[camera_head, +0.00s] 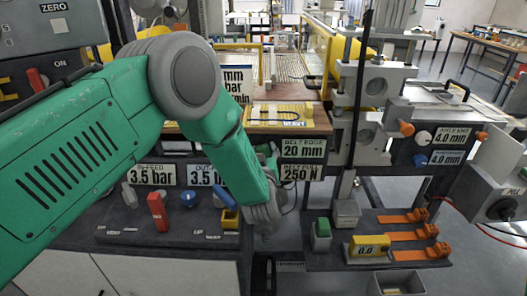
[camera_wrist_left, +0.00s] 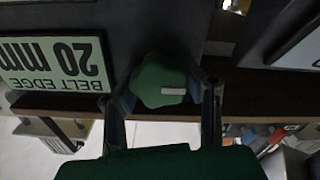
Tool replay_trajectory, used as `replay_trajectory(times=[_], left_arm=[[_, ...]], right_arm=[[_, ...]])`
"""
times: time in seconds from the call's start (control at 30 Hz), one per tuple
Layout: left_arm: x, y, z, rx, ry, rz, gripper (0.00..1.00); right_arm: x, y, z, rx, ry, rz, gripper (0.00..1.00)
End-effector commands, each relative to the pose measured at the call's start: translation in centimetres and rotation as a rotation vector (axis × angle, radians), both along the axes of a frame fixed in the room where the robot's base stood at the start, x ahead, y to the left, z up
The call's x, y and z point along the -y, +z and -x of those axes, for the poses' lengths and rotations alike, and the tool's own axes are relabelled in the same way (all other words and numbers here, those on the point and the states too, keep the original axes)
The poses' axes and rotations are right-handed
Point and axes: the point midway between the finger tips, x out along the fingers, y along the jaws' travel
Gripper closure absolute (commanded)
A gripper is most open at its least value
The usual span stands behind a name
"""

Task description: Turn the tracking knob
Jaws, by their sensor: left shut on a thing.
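The tracking knob is a green, lobed knob with a pale pointer mark (camera_wrist_left: 150,82), seen in the left wrist view beside the "BELT EDGE 20 mm" sign (camera_wrist_left: 52,65). My left gripper (camera_wrist_left: 163,94) has one finger on each side of the knob and is shut on it. The sign also shows in the head view (camera_head: 303,149), just right of my left forearm. In the head view the knob is hidden, and the gripper is mostly hidden behind my green left arm. My right gripper is in neither view.
A "250 N" sign (camera_head: 302,173) sits below the belt edge sign. On the lower left bench are a red lever (camera_head: 157,212) and a blue knob (camera_head: 188,199). A dark shelf (camera_head: 330,262) at lower right holds a yellow gauge (camera_head: 367,247) and orange clamps (camera_head: 413,235).

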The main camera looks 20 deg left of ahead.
Motion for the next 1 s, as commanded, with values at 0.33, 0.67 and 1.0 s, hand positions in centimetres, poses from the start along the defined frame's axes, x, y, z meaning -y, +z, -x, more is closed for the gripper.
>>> replay_trajectory(times=[0.33,0.67,1.0], left_arm=[[0.1,-0.5,0.3,-0.013,-0.004,0.003,0.41],[0.9,-0.4,2.8,-0.013,-0.005,0.003,0.41],[2.9,-0.6,9.5,-0.015,-0.005,0.001,0.41]], right_arm=[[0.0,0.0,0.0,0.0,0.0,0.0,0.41],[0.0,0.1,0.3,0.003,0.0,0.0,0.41],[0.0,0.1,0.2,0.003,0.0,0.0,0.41]])
